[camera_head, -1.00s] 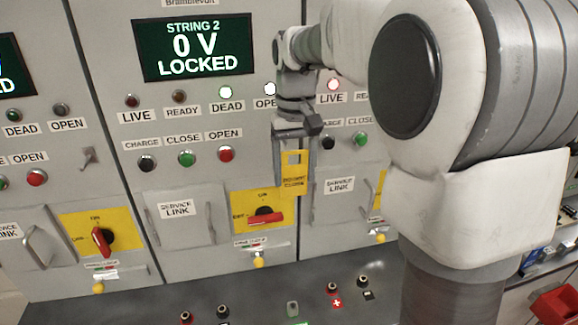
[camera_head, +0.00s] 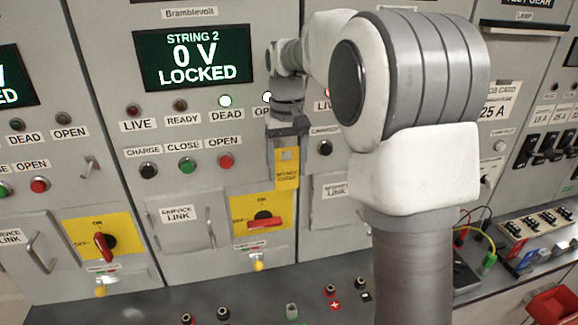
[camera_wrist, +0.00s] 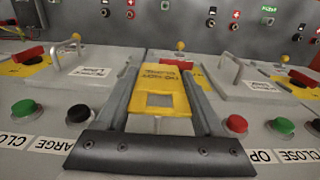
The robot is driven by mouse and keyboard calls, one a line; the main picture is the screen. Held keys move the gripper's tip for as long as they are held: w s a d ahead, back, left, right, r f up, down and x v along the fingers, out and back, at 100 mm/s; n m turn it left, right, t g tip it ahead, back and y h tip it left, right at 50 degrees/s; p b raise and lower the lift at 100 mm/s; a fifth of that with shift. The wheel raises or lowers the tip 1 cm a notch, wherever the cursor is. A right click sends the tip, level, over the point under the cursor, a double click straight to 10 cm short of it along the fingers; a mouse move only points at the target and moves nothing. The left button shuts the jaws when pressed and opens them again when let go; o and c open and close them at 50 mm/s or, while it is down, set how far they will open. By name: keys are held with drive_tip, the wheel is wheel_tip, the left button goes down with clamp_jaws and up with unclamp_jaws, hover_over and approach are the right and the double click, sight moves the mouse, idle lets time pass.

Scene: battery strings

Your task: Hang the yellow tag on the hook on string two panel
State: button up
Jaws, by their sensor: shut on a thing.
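The yellow tag (camera_head: 287,178) hangs upright from my gripper (camera_head: 287,146), in front of the right edge of the string two panel (camera_head: 190,185). My gripper is shut on the tag. In the wrist view, the tag (camera_wrist: 165,84) lies between the two grey fingers of my gripper (camera_wrist: 160,95), with its square cut-out towards the palm. The hook on string two panel is not visible; my gripper and the tag cover that stretch of panel. A similar hook (camera_head: 91,166) shows on the panel to the left.
The string two display (camera_head: 192,55) reads 0 V LOCKED. A red rotary switch (camera_head: 264,222) on a yellow plate sits just below the tag. The service link door (camera_head: 180,222) has protruding handles. A grey bench (camera_head: 260,300) with terminals runs along the front.

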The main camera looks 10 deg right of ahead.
drive_tip(key=shift+w+f+p, duration=0.15)
drive_tip(key=shift+w+p, duration=0.2)
drive_tip(key=shift+w, duration=0.7)
drive_tip(key=shift+w+f+p, duration=0.15)
drive_tip(key=shift+w+p, duration=0.2)
drive_tip(key=shift+w, duration=0.65)
drive_tip(key=shift+r, duration=0.1)
drive_tip(key=o, duration=1.3)
drive_tip(key=shift+w, duration=0.1)
